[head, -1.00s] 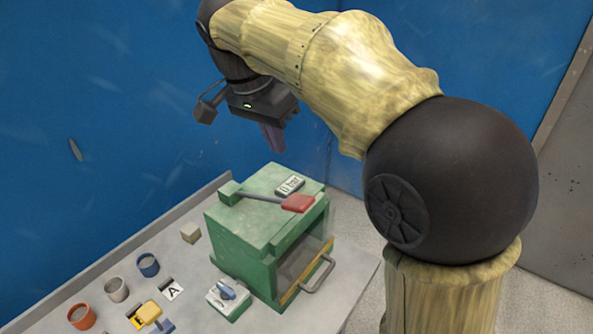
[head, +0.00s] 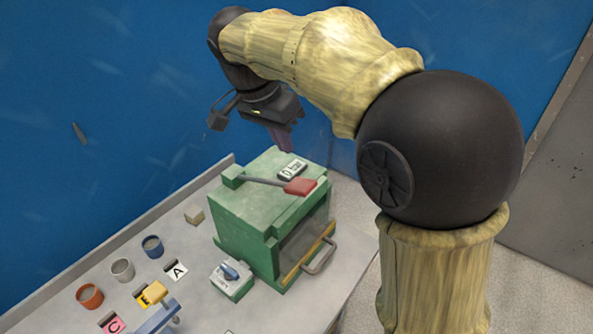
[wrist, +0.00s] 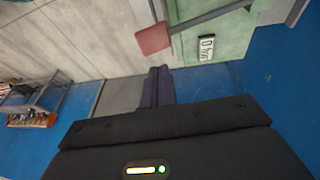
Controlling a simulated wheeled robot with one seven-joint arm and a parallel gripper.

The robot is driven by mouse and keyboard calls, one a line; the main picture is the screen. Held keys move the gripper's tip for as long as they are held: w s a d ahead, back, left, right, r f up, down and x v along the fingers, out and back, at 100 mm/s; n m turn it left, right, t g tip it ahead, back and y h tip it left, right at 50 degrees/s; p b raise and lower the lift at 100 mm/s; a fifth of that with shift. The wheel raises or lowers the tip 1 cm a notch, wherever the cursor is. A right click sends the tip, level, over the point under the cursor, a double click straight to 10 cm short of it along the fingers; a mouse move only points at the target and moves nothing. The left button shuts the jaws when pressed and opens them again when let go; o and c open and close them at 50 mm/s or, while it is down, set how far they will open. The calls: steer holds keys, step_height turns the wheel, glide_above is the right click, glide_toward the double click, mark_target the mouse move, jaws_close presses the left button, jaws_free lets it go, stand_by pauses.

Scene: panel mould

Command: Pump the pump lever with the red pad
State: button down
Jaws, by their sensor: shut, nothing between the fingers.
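The pump lever (head: 262,181) is a grey bar on top of the green press box (head: 240,210). It pivots at a green block at the left and ends in a red pad (head: 300,187). The red pad also shows in the wrist view (wrist: 153,39), with the lever bar (wrist: 205,17) running right from it. My gripper (head: 285,145) hangs above and behind the box, apart from the pad. Its purple fingers (wrist: 158,85) are shut and empty, pointing at the pad side in the wrist view.
A small display (head: 292,170) sits on the box top. A blue-knob switch box (head: 232,278) stands beside it. On the grey bench are a beige block (head: 194,217), several cups (head: 122,269), letter cards (head: 175,271) and a yellow-and-blue item (head: 155,293). A handle (head: 320,255) sticks out in front.

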mark_target(300, 184)
steer(key=x, duration=0.2)
steer(key=s+p+x, duration=0.1)
steer(key=x, duration=0.5)
steer(key=shift+s+f, duration=0.2)
